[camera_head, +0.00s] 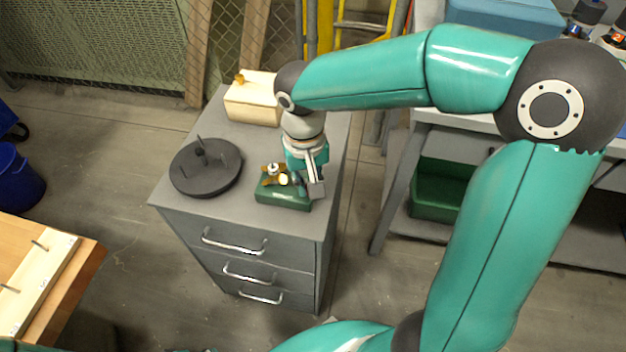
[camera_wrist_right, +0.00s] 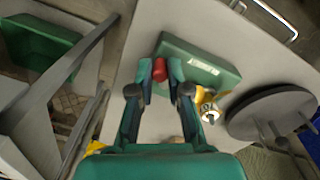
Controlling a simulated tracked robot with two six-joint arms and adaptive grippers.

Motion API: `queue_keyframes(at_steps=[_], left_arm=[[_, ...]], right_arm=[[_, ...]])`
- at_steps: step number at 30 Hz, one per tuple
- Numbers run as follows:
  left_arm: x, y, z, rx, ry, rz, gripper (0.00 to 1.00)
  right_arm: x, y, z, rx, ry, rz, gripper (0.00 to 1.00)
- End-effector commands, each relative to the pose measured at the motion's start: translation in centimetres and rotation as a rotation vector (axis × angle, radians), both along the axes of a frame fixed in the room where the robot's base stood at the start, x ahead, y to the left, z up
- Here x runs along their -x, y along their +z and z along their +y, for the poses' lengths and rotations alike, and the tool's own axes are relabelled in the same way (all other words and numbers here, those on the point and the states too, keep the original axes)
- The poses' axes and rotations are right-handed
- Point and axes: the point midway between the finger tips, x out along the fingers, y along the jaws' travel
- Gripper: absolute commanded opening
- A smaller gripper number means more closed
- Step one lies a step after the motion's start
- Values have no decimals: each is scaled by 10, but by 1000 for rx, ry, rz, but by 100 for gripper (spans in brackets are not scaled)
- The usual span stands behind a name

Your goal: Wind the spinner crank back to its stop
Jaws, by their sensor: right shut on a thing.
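A green box (camera_head: 284,198) stands near the front right of the grey cabinet's top. A brass-yellow spinner (camera_head: 273,174) sits on its far side, and also shows in the right wrist view (camera_wrist_right: 208,107) beside the box. My right gripper (camera_head: 310,186) reaches down over the box's right end. In the right wrist view its fingers (camera_wrist_right: 160,72) are shut on a red knob (camera_wrist_right: 159,69), which looks like the crank's grip. The crank arm below the knob is hidden. The crank's stop cannot be made out. My left gripper is not in view.
A dark round disc (camera_head: 206,176) with an upright pin lies left of the green box. A cream box (camera_head: 250,106) stands behind on the cabinet top (camera_head: 225,215). A workbench with a green bin (camera_head: 437,190) below is to the right. A blue bucket (camera_head: 18,180) stands far left.

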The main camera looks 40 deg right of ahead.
Motion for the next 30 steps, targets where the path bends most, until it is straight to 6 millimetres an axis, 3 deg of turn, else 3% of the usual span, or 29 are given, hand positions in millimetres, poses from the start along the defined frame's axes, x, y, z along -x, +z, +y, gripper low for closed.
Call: queue_keyframes(at_steps=[15,30], left_arm=[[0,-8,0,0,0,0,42],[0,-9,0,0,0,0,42]], right_arm=[[-10,2,11,-1,-454,-12,0],[-13,3,14,-1,-632,-14,0]])
